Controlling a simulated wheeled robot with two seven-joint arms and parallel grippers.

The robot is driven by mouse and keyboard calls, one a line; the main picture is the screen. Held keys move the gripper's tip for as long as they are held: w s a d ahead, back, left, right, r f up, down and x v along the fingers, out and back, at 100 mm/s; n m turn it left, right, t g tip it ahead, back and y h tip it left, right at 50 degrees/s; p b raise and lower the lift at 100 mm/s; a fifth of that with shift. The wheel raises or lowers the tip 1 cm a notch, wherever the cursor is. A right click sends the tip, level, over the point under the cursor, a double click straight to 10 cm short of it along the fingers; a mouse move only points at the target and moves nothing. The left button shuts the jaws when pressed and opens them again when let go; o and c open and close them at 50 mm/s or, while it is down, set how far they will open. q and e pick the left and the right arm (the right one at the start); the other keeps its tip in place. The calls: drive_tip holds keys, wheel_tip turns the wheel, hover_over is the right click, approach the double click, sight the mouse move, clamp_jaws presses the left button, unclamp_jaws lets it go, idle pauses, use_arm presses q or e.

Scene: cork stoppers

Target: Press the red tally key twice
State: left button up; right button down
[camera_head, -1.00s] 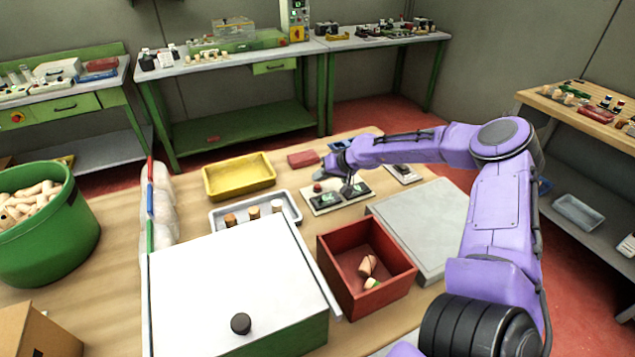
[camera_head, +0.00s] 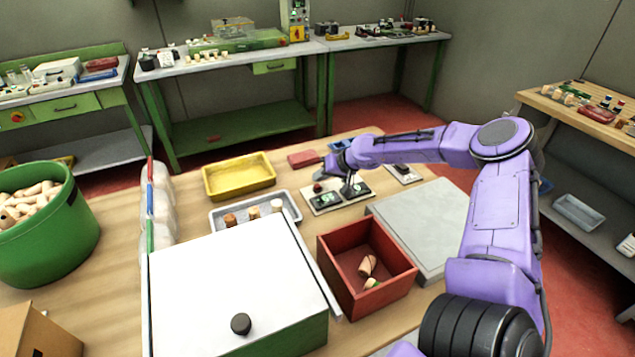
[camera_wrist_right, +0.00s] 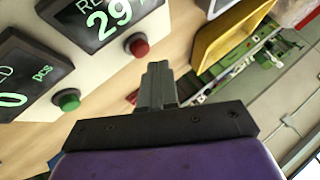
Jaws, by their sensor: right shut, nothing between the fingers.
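The red tally key (camera_wrist_right: 138,46) is a round red button beside a dark display (camera_wrist_right: 105,18) with green digits reading 29 in the right wrist view. In the head view the red key (camera_head: 318,188) is small and dark, at the back of the tally unit (camera_head: 325,201). A green key (camera_wrist_right: 67,99) sits by a second display (camera_wrist_right: 25,78) showing 0 pcs. My right gripper (camera_wrist_right: 158,72) is shut and empty, its fingertips close to the red key but apparently apart from it. It also shows in the head view (camera_head: 347,190). My left gripper is not in view.
A red box (camera_head: 335,240) with corks stands in front of the tally unit. A grey tray (camera_head: 290,208) with corks and a yellow tray (camera_head: 240,194) lie to the left. A grey slab (camera_head: 425,225) lies right, and a white-topped box (camera_head: 200,260) stands in front.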

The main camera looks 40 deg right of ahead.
sight(320, 186)
idle(0.6)
drive_tip(key=shift+f+b, duration=0.35)
drive_tip(key=shift+f, duration=0.1)
drive_tip(key=shift+f+b, duration=0.4)
drive_tip(key=shift+f, duration=0.05)
idle(0.4)
drive_tip(key=shift+r, duration=0.1)
drive_tip(key=shift+r+p, duration=0.8)
drive_tip(key=shift+p, duration=0.1)
wheel_tip(320, 186, up, 5)
drive_tip(key=p, duration=0.5)
idle(0.7)
